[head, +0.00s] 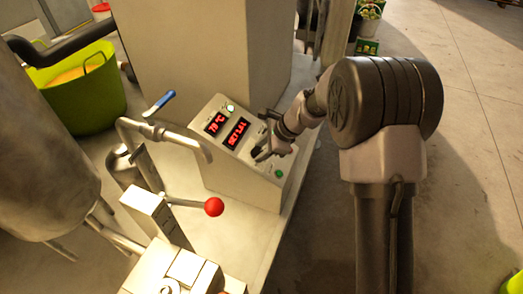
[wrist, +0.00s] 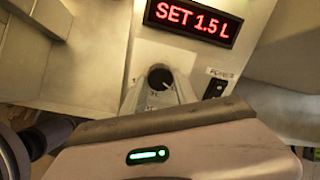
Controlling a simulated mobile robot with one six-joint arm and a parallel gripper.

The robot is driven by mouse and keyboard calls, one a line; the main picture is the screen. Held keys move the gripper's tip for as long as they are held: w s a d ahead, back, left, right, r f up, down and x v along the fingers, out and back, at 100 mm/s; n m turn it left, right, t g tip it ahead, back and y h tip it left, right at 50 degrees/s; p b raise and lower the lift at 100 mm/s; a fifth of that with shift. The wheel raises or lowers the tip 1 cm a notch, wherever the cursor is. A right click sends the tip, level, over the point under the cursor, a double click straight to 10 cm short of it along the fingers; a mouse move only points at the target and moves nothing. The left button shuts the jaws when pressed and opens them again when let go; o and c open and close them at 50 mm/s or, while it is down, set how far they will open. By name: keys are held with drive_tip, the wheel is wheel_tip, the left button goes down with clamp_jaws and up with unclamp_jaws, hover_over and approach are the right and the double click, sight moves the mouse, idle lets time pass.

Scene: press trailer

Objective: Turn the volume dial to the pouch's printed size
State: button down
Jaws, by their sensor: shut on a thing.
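The volume dial (wrist: 160,78) is a dark round knob with a pale pointer mark on the sloped control panel (head: 213,168). My gripper (head: 264,153) is at the panel, and in the wrist view its fingers (wrist: 160,92) are closed on the dial from both sides. The red display (wrist: 194,18) above the dial reads "SET 1.5 L". In the head view my gripper hides the dial. I cannot make out a pouch with a readable printed size.
A second display (head: 215,124) reads a temperature, seemingly 78 °C. A switch (wrist: 216,88) sits right of the dial, and a green button (head: 279,173) low on the panel. A spout (head: 190,142) and a red-knobbed lever (head: 213,207) stand left. Open floor lies right.

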drive_tip(key=c, duration=0.9)
unclamp_jaws()
drive_tip(key=shift+c, duration=0.2)
drive_tip(key=p+v, duration=0.5)
drive_tip(key=v, duration=1.2)
drive_tip(key=shift+d+r, duration=0.15)
drive_tip(key=shift+d, duration=0.1)
